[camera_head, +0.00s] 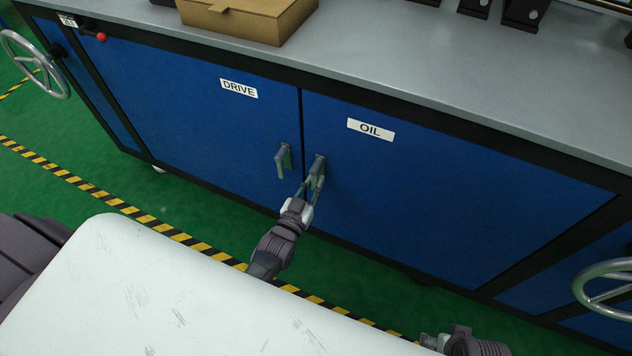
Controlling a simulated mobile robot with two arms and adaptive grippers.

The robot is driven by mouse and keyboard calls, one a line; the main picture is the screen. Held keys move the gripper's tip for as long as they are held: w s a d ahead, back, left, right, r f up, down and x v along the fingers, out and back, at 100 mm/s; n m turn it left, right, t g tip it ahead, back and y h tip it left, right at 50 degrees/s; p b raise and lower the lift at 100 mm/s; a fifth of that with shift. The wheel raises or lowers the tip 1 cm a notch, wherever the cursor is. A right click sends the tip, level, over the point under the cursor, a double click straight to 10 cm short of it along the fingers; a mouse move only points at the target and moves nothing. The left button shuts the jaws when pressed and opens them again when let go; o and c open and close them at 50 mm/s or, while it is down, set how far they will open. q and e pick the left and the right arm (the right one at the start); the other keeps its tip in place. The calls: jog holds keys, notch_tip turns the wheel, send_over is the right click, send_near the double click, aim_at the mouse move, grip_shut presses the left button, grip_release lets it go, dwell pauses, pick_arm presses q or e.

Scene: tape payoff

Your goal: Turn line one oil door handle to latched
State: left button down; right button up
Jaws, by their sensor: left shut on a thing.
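The blue oil door (440,190) carries a white OIL label (370,129) and is flush with the cabinet front. Its grey handle (318,166) is at the door's left edge, pointing mostly downward. My left gripper (313,187) is shut on the lower part of this handle, and its fingers partly hide it. The drive door (200,110) to the left has its own similar handle (283,160), just left of my gripper and apart from it.
A grey worktop (400,60) runs above the doors, with a cardboard box (245,18) on it. Handwheels stand at the far left (35,65) and right (606,290). Yellow-black tape (130,208) marks the green floor. A red-knobbed lever (100,37) is at upper left.

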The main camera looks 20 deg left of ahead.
dwell(0.4)
pick_arm(q)
jog(key=c, duration=1.1)
grip_release()
jog(key=s, duration=1.2)
jog(key=shift+a, duration=0.25)
